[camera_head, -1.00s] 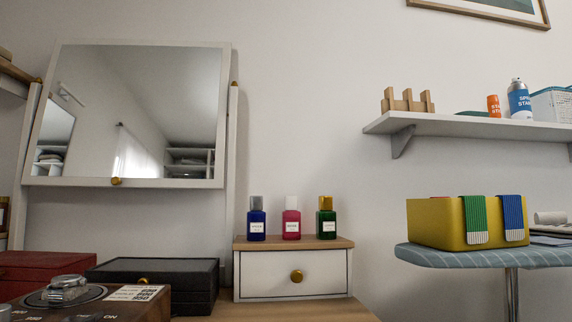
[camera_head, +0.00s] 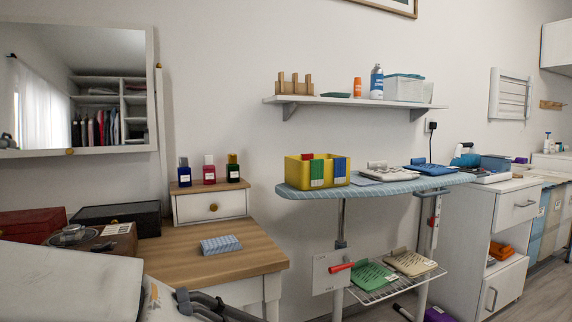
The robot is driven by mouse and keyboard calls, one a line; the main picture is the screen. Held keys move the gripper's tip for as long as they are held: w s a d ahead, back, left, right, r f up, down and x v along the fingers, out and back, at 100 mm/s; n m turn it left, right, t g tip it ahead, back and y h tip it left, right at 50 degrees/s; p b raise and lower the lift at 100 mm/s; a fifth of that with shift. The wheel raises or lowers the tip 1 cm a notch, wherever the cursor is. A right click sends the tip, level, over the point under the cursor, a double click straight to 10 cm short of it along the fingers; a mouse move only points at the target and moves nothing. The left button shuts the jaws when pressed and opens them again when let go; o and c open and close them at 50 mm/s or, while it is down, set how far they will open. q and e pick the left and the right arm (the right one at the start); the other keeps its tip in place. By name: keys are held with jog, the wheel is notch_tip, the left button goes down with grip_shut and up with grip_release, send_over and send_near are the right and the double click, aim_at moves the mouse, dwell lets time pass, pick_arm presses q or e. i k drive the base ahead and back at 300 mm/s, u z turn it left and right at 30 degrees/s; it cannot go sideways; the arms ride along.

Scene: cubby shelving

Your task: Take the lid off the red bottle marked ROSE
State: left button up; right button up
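The red bottle (camera_head: 209,173) stands upright in the middle of a row of three small bottles on top of a small white drawer unit. Its pale lid (camera_head: 208,159) is on it, and its label is too small to read. A blue bottle (camera_head: 184,175) stands close on its left and a green bottle (camera_head: 233,171) close on its right. My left gripper (camera_head: 222,309) shows at the bottom edge, below and well apart from the bottles; its fingertips are partly cut off. My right gripper is not in view.
A black box (camera_head: 116,215) and a red box (camera_head: 30,222) are left. An ironing board (camera_head: 400,186) is right.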

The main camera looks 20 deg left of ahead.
aim_at(209, 158)
jog(key=z, duration=0.3)
jog(key=k, duration=0.5)
jog(key=z, duration=0.75)
jog(key=i, duration=1.25)
jog(key=u, duration=0.75)
jog(key=i, duration=0.85)
jog(key=u, duration=0.9)
